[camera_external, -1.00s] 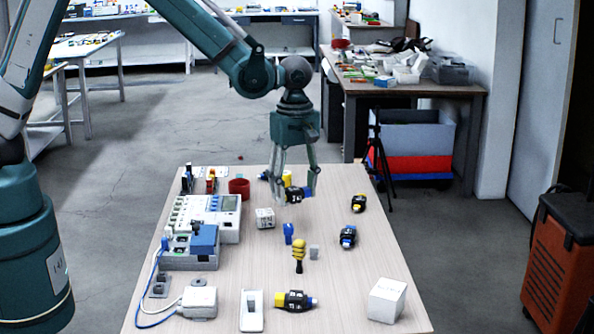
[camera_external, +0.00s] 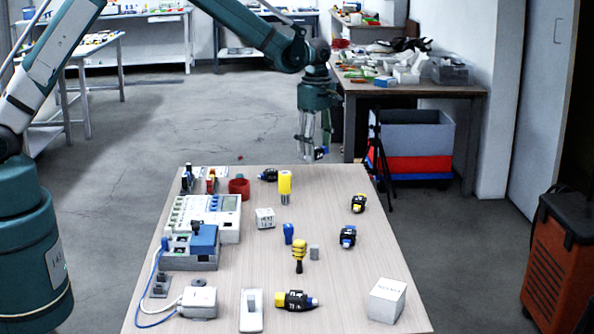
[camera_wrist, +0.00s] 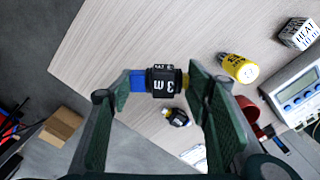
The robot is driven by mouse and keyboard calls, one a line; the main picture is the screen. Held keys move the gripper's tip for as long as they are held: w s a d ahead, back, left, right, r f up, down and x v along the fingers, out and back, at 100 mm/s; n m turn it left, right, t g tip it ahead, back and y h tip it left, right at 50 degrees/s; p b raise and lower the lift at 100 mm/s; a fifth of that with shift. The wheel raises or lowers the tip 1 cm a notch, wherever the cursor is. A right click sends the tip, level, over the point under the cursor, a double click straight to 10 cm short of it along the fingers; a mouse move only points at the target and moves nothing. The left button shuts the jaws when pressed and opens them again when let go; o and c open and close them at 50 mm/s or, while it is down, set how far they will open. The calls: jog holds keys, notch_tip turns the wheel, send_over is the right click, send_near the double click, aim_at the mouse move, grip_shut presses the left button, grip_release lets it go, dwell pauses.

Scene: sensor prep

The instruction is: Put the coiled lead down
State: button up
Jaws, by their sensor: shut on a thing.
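My gripper (camera_external: 313,152) is shut on a coiled lead (camera_wrist: 162,82), a black coil with a white "3 m" label, a blue end and a yellow end. In the wrist view the lead lies crosswise between both finger pads (camera_wrist: 168,88). In the external view the held lead (camera_external: 319,154) is small and partly covered by the fingers. It is in the air, appearing just above the table's far edge. Other similar black coils lie on the table (camera_external: 370,290), one at the back (camera_external: 268,174), two at the right (camera_external: 358,203) and one at the front (camera_external: 295,300).
A yellow cylinder (camera_external: 285,184), a red cup (camera_external: 239,187) and a white-grey device (camera_external: 215,212) stand on the table's back and left. A white box (camera_external: 387,299) is at the front right. The table's right strip has clear room. Floor lies beyond its edges.

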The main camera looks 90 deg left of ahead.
send_over(314, 184)
jog(key=shift+a+f, duration=0.1)
dwell(0.5)
jog(key=shift+f, duration=3.15)
jog(key=shift+f, duration=0.1)
jog(key=shift+f+b, duration=0.3)
jog(key=shift+f, duration=1.45)
jog(key=shift+f, duration=0.15)
jog(key=o, duration=0.9)
